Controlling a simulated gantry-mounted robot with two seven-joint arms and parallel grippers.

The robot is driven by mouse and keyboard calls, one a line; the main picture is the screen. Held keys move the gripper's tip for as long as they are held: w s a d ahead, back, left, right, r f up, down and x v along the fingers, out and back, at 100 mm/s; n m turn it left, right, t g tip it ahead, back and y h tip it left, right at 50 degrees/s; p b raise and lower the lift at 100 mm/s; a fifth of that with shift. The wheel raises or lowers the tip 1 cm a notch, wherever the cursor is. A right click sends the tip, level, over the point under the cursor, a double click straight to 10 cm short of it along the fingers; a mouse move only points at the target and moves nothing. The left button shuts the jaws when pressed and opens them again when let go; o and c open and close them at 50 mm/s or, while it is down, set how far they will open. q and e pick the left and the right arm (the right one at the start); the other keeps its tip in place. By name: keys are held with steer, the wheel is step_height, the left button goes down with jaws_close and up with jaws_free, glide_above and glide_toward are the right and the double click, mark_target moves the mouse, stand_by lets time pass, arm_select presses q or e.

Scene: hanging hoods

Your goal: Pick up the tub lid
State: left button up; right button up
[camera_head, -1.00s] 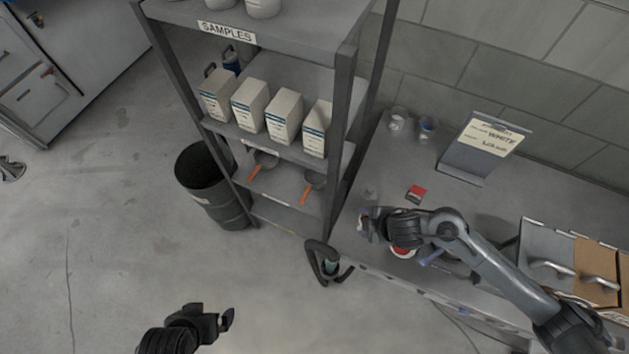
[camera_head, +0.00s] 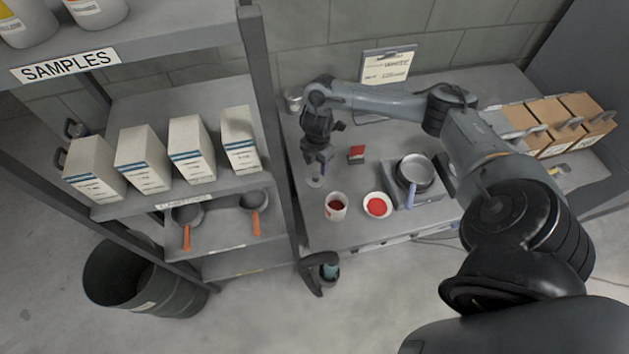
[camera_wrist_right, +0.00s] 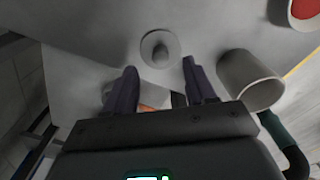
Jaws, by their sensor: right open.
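The tub lid, a small pale disc with a round knob (camera_head: 315,182), lies on the grey bench near its left end. In the right wrist view the lid (camera_wrist_right: 160,47) shows just beyond and between the fingertips. My right gripper (camera_head: 318,163) points down over the lid, open, with nothing between its fingers (camera_wrist_right: 161,80). I cannot tell the exact gap to the lid. A white tub (camera_head: 336,206) with red contents stands open to the right of the lid; it also shows in the right wrist view (camera_wrist_right: 250,80).
A shallow white dish with red contents (camera_head: 377,205) and a pan (camera_head: 415,172) stand further right. A small red item (camera_head: 356,153) lies behind. A shelf rack (camera_head: 271,120) borders the bench on the left. A black holder with a teal item (camera_head: 325,271) is at the front edge.

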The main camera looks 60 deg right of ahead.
mark_target(317, 175)
steer(key=shift+a+f+b, duration=0.15)
steer(key=shift+f+b, duration=0.15)
steer(key=shift+f, duration=2.6)
jaws_close()
steer(key=shift+r, duration=0.2)
